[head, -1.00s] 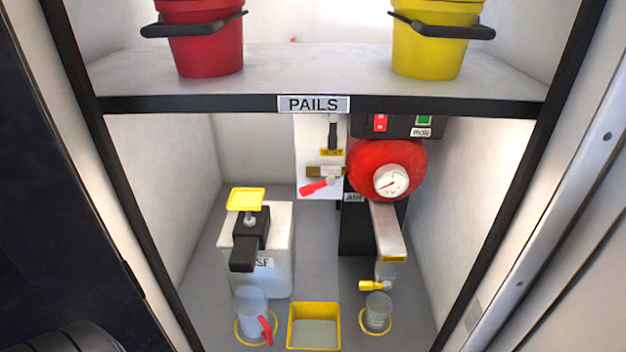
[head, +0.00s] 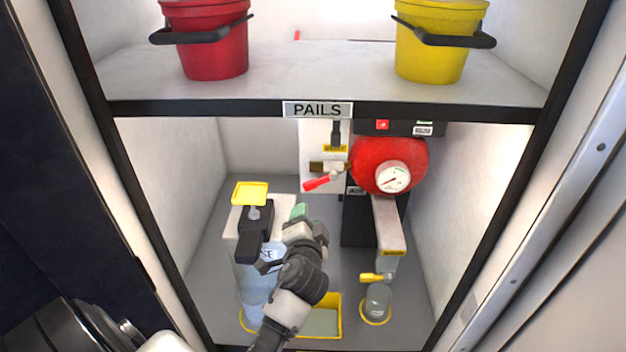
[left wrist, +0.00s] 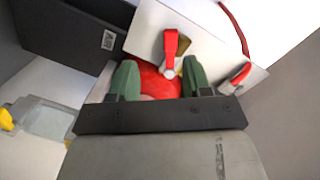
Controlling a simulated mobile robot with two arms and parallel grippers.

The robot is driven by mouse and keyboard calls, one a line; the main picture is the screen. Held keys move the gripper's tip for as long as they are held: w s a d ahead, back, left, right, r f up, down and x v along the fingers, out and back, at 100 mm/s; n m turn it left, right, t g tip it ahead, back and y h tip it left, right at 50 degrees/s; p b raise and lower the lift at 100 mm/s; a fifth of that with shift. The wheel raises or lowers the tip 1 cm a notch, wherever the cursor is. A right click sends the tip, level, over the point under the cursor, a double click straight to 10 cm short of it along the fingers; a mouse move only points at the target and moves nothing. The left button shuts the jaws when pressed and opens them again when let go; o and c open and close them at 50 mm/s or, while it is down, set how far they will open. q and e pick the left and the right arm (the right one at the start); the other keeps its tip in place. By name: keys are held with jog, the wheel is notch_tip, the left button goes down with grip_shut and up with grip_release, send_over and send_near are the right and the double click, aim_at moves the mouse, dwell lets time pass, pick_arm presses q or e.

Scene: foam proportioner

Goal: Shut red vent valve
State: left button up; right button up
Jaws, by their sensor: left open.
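A red lever (head: 318,184) sits on a brass fitting on the white panel at the back of the lower bay, slanting down to the left. In the left wrist view a red lever (left wrist: 170,48) with a silver pivot shows ahead of the fingers. A second red handle (left wrist: 238,75) is at the panel's edge; I cannot tell which one is the vent valve. My left gripper (head: 299,211) is in the lower bay, below and in front of the lever, apart from it. Its green fingers (left wrist: 161,80) are open with nothing gripped. My right gripper is not in view.
A red tank with a gauge (head: 392,177) is right of the panel. A white container (head: 230,222) stands left of my gripper. A yellow tray (head: 320,322) and a clear cup (head: 378,300) are on the floor. The shelf edge (head: 220,108) runs overhead.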

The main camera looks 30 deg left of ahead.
aim_at(312, 187)
pick_arm(q)
jog(key=shift+m+t, duration=0.5)
jog(key=shift+t, duration=0.1)
jog(key=x, duration=0.4)
jog(key=r+p+x, duration=0.1)
jog(key=x, duration=0.7)
jog(key=shift+w+d+r+p, duration=0.25)
jog(key=shift+w+r+p, duration=0.05)
jog(key=shift+w+p, duration=0.1)
grip_shut()
